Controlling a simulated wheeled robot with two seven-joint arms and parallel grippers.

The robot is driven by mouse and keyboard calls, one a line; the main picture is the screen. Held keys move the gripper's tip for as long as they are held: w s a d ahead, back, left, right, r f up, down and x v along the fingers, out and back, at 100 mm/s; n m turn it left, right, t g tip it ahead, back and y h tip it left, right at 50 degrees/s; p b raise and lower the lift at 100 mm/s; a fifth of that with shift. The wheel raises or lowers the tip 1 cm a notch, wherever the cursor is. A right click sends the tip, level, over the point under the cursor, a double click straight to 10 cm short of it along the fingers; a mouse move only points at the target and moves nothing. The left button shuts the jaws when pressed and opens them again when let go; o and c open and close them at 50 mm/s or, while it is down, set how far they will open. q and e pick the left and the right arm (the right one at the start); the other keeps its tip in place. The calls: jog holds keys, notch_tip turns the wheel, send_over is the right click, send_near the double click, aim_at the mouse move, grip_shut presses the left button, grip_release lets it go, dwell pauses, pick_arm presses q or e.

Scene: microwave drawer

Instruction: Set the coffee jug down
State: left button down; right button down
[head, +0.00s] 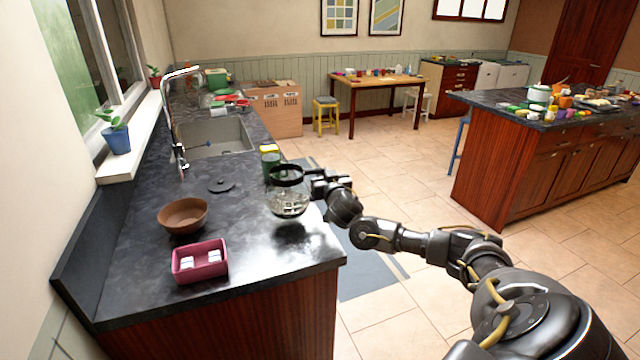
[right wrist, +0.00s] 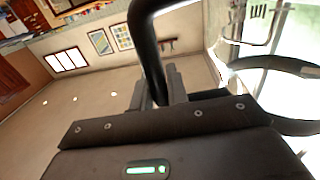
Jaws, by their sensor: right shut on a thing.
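The coffee jug (head: 289,205) is clear glass with a black rim and handle. It is upright over the right edge area of the dark counter (head: 140,285), with a dark patch just below it; I cannot tell whether its base touches the counter. My right gripper (head: 314,182) is shut on the jug's handle, to the right of the jug. In the right wrist view the black handle (right wrist: 148,45) runs between the fingers, and part of the glass (right wrist: 275,85) shows at the right. My left gripper is not in view.
A brown bowl (head: 183,215), a pink tray (head: 200,275) with white items and a dark lid (head: 221,185) are on the counter. Green and yellow containers (head: 270,160) stand just behind the jug. The sink (head: 215,138) lies farther back. Counter between lid and jug is clear.

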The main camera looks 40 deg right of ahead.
jog(key=f, duration=0.1)
jog(key=f+p, duration=0.1)
jog(key=w+f+p, duration=0.1)
jog(key=shift+a+f, duration=0.25)
jog(key=shift+f, duration=0.15)
jog(key=c, duration=1.4)
grip_release()
jog(key=shift+f, duration=0.1)
jog(key=shift+o, duration=0.2)
jog(key=shift+f, duration=0.1)
